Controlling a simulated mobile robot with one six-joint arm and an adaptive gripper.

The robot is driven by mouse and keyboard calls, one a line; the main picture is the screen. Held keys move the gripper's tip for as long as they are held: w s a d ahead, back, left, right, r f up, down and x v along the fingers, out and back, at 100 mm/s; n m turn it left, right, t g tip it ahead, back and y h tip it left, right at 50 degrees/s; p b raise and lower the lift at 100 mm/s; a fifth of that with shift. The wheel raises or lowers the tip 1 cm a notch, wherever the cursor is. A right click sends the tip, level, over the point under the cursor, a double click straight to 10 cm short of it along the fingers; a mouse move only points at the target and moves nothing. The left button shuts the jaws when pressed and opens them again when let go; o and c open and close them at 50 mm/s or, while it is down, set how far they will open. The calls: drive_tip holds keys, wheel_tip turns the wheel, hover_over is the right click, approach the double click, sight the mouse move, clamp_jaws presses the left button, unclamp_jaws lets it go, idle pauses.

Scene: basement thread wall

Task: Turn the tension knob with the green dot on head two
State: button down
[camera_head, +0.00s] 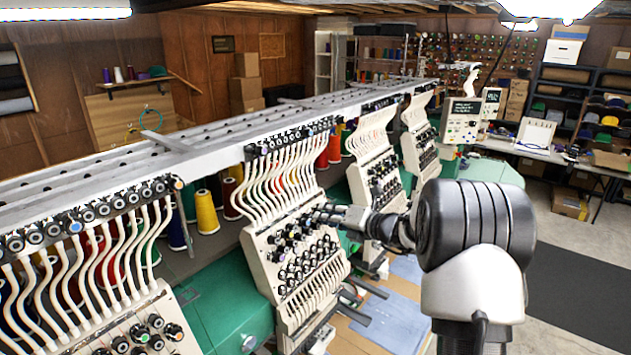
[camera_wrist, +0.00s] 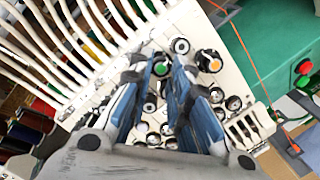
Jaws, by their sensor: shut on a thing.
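The tension knob with the green dot (camera_wrist: 160,69) shows between the fingertips of my gripper (camera_wrist: 159,73) in the wrist view. The blue-padded fingers stand on either side of it and are shut on it. In the head view, my gripper (camera_head: 328,212) reaches in from the right to the upper right of the knob panel of the second visible embroidery head (camera_head: 262,245) from the left. The knob itself is hidden or too small to tell there.
A knob with an orange dot (camera_wrist: 214,65) is close right of the fingers, and a white-centred knob (camera_wrist: 180,46) is just above. Several more knobs crowd the panel below. White thread tubes (camera_wrist: 75,35) run along the upper left. Another head (camera_head: 376,180) stands behind my arm.

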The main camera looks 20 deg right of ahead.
drive_tip(key=n+b, duration=0.3)
drive_tip(key=r+n+y+b, duration=0.1)
drive_tip(key=shift+w+a, duration=0.2)
drive_tip(key=shift+a, duration=0.05)
drive_tip(key=c, duration=1.8)
unclamp_jaws()
drive_tip(key=shift+s, duration=0.1)
drive_tip(key=o, duration=0.3)
drive_tip(key=shift+a+f, duration=0.1)
drive_tip(key=shift+f, duration=0.05)
